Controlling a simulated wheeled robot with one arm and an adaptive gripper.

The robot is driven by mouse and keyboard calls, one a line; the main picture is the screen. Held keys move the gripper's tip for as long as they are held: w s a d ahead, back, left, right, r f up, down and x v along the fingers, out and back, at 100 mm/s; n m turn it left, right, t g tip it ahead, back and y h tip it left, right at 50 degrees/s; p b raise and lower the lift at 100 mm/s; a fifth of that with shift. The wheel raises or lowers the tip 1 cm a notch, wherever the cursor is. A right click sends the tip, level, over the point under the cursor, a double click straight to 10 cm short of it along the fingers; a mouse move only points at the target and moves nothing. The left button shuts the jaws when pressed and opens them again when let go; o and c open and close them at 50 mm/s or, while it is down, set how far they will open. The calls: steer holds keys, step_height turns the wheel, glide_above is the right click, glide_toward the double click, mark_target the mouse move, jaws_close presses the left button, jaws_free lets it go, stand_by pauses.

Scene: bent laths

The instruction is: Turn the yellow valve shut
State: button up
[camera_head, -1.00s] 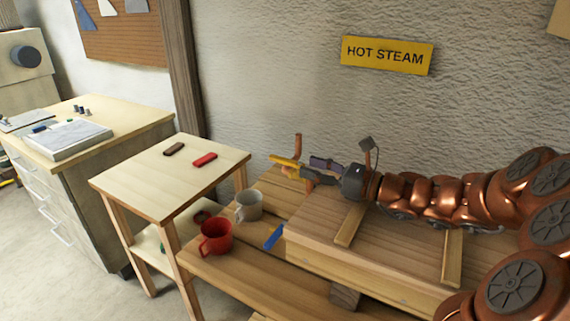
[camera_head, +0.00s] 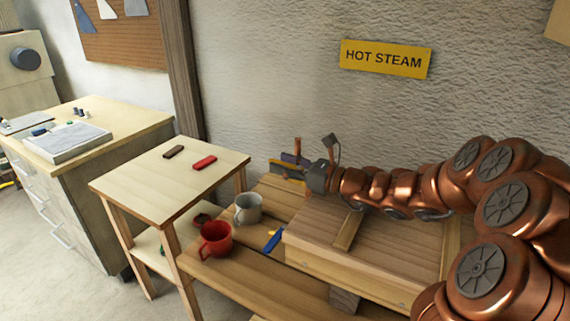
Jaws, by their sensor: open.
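The yellow valve handle (camera_head: 281,164) shows at the back of the wooden bench, against a short upright copper pipe (camera_head: 297,145) near the wall. My gripper (camera_head: 286,168) reaches in from the right, with its dark fingers around or beside the handle. The jaws are open. The fingers hide part of the handle and the valve body. I cannot tell whether the fingers touch it.
A red mug (camera_head: 215,240) and a grey mug (camera_head: 247,208) stand at the bench's left end, beside a small blue object (camera_head: 272,241). A wooden side table (camera_head: 170,185) stands to the left. A HOT STEAM sign (camera_head: 385,59) hangs on the wall. A slatted wooden box (camera_head: 310,235) lies under my arm.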

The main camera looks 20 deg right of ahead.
steer(key=shift+c, duration=0.4)
jaws_close()
